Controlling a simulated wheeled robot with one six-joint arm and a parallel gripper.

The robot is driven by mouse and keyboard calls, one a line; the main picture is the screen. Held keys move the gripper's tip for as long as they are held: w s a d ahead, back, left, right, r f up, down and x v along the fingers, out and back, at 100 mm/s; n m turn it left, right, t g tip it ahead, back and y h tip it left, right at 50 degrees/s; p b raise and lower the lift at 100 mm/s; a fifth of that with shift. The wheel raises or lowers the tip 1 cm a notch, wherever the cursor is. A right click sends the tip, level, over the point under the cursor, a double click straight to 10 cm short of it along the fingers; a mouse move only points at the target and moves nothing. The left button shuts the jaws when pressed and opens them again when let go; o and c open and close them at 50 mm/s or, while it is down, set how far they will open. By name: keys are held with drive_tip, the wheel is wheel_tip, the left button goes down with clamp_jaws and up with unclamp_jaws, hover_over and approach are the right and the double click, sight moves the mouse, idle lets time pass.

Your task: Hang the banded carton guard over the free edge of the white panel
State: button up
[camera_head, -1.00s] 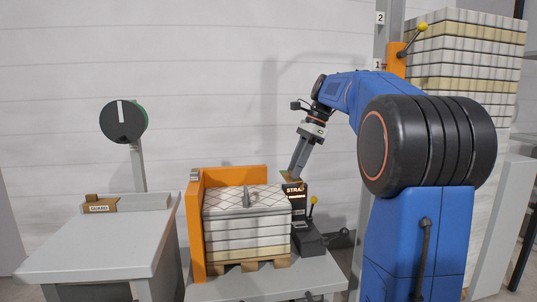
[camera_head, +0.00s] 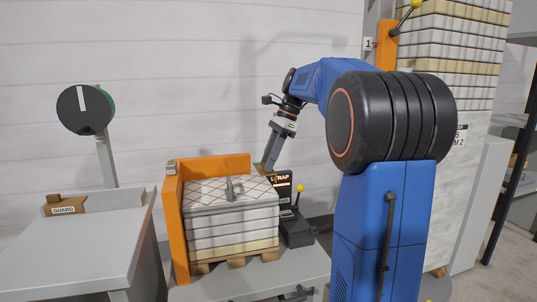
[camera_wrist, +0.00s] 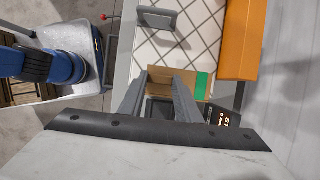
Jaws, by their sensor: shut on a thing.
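My gripper (camera_wrist: 160,82) is shut on the carton guard (camera_wrist: 172,78), a small brown cardboard piece with a green band at its right end. In the head view my gripper (camera_head: 267,165) points down at the far right corner of the stack, and the guard there is mostly hidden. The white panel (camera_head: 205,193), with a diamond-lined top and a grey handle, tops a stack of white layers. In the wrist view the guard overlaps the panel's near edge (camera_wrist: 147,66); I cannot tell whether they touch.
An orange corner fence (camera_head: 172,225) borders the stack. A black strapping unit (camera_head: 284,190) with a yellow-knobbed lever stands close at its right. A grey table (camera_head: 85,250) at left carries a brown piece labelled GUARD (camera_head: 63,210). A tall wrapped stack (camera_head: 450,60) stands behind my arm.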

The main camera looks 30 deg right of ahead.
wheel_tip(320, 180, down, 2)
drive_tip(key=shift+f, duration=0.1)
drive_tip(key=shift+s+f, duration=0.1)
drive_tip(key=shift+f, duration=0.5)
clamp_jaws()
drive_tip(key=shift+f, duration=0.65)
drive_tip(key=o, duration=1.1)
unclamp_jaws()
drive_tip(key=v, duration=1.7)
drive_tip(key=shift+d, duration=0.15)
